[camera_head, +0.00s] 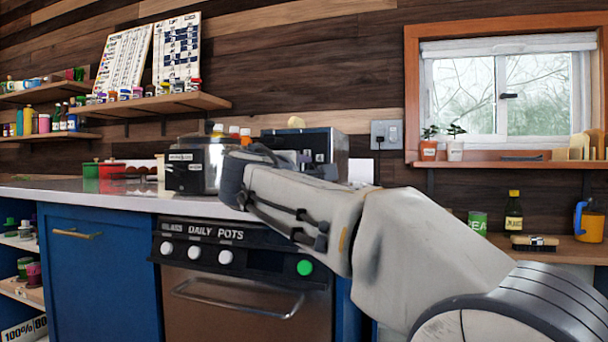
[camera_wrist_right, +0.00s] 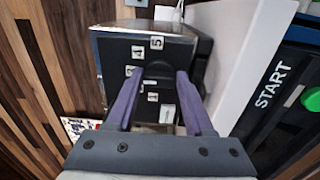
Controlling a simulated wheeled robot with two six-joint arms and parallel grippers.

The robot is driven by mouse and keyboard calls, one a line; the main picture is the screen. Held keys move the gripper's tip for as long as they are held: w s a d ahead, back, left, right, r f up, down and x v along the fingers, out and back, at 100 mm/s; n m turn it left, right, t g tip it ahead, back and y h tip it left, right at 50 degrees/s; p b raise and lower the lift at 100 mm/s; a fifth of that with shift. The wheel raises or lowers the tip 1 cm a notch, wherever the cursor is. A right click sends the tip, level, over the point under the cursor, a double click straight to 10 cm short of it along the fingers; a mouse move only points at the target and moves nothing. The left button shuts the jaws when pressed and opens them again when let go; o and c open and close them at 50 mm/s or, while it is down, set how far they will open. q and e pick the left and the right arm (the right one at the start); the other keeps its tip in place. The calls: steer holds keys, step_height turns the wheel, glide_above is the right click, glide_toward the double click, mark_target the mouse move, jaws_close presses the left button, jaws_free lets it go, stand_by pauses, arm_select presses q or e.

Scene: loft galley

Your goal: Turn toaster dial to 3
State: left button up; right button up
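The toaster (camera_head: 335,144) stands on the counter at the back wall, partly hidden behind my right arm in the head view. In the right wrist view its black front (camera_wrist_right: 115,51) carries white number labels; 5 and 4 are readable, while others are partly covered or small. A dark dial (camera_wrist_right: 158,70) sits amid these labels. My right gripper (camera_wrist_right: 158,74) is at the toaster front, its two purple fingers apart on either side of the dial. I cannot tell whether they touch it. The dial's pointer setting is not clear. My left gripper is out of view.
A dark and silver cooker (camera_head: 186,172) stands on the counter left of the toaster. Below is the oven (camera_head: 245,300) with white knobs and a green button. A wall socket (camera_head: 386,135) is right of the toaster.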

steer(key=o, duration=0.4)
steer(key=shift+s, duration=0.1)
steer(key=p+v, duration=0.1)
steer(key=v, duration=0.9)
steer(key=shift+s, duration=0.15)
